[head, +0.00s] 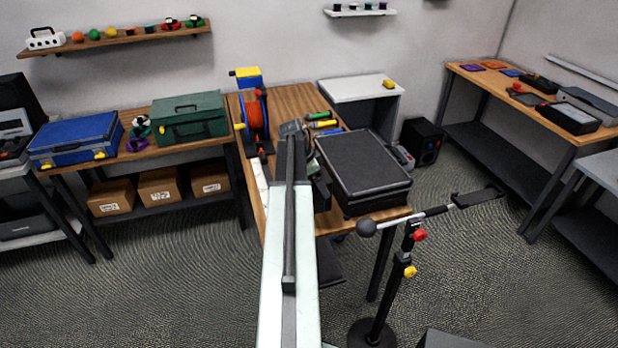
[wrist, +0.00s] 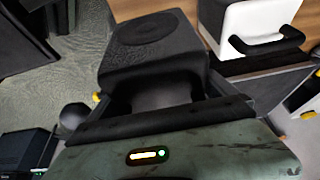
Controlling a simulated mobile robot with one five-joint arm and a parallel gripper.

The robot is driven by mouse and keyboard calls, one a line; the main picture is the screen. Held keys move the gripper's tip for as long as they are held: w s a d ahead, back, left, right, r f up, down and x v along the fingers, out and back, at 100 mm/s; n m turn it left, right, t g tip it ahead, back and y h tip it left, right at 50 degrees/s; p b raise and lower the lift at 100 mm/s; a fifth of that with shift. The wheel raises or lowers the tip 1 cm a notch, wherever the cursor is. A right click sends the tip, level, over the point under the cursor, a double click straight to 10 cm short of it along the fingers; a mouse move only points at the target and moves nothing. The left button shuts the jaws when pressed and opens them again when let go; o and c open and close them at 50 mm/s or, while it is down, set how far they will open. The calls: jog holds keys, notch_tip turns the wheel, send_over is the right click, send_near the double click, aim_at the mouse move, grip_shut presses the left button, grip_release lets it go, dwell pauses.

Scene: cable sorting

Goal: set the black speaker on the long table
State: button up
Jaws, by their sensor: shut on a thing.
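The black speaker (wrist: 145,40) is a dark box with a round cone on its upper face, in the wrist view. My gripper (wrist: 155,92) is shut on it, with a dark finger at either side of its near end. In the head view my arm reaches out over the wooden table in the middle (head: 247,105), and the held speaker cannot be told apart clearly there. I cannot tell whether the speaker touches anything below. Another black speaker-like box (head: 422,140) stands on the floor behind the middle table.
A blue case (head: 76,138) and a green case (head: 189,120) sit on the left table.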

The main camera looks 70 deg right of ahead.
jog(key=shift+f+b, duration=3.7)
jog(key=shift+f, duration=0.65)
jog(key=o, duration=1.7)
jog(key=shift+r, duration=0.1)
jog(key=shift+r, duration=0.1)
jog(key=shift+a+r+p, duration=0.1)
jog(key=shift+r+p, duration=0.25)
jog(key=shift+p, duration=0.2)
jog(key=p+v, duration=1)
jog(key=v, duration=0.1)
jog(key=shift+w+a+r+p, duration=0.1)
jog(key=shift+w+r+p, duration=0.05)
jog(key=shift+r+p, duration=0.15)
jog(key=shift+f, duration=0.2)
